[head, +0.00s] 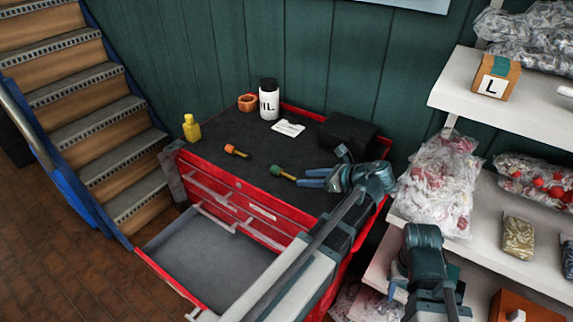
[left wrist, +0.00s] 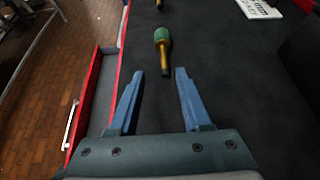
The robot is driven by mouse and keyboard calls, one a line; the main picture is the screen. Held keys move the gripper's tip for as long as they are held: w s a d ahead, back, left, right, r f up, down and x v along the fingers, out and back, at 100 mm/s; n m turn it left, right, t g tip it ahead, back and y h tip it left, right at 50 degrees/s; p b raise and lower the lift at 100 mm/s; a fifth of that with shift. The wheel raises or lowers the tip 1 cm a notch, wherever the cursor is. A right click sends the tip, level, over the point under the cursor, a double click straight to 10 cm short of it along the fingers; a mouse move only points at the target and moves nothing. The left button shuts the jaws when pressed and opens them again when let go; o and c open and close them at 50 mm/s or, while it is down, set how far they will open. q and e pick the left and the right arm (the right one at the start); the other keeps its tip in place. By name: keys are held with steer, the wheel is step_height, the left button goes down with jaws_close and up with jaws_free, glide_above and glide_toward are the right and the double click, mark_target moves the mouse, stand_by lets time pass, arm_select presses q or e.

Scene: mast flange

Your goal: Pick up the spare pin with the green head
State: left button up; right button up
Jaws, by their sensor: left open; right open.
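The pin with the green head (head: 277,170) lies on the dark top of the red tool cabinet. In the left wrist view its green head (left wrist: 161,36) points away from me, and its thin brass-coloured shaft points back toward the jaws. My left gripper (head: 301,177) is open and empty, low over the cabinet top. Its fingertips (left wrist: 160,73) are on either side of the shaft's near end, not closed on it. The head lies beyond the fingertips. My right gripper (head: 395,288) is open, off to the right near the shelves, partly hidden by its own arm.
A pin with an orange head (head: 235,151) lies farther left. A yellow bottle (head: 191,128), copper-coloured ring (head: 247,102), white bottle (head: 269,100), white card (head: 288,128) and black box (head: 346,133) stand around the top. A drawer (head: 205,262) is pulled out. Shelves (head: 500,110) are right.

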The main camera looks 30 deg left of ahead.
mark_target(289, 176)
arm_select(q)
steer(key=shift+w, duration=0.2)
steer(key=shift+b+x, duration=0.55)
steer(key=shift+x, duration=0.3)
steer(key=shift+a+f, duration=0.15)
steer(key=shift+a, duration=0.15)
steer(key=b+x, duration=0.2)
steer(key=x, duration=0.3)
steer(key=shift+w+a, duration=0.1)
steer(key=shift+w, duration=0.1)
jaws_close()
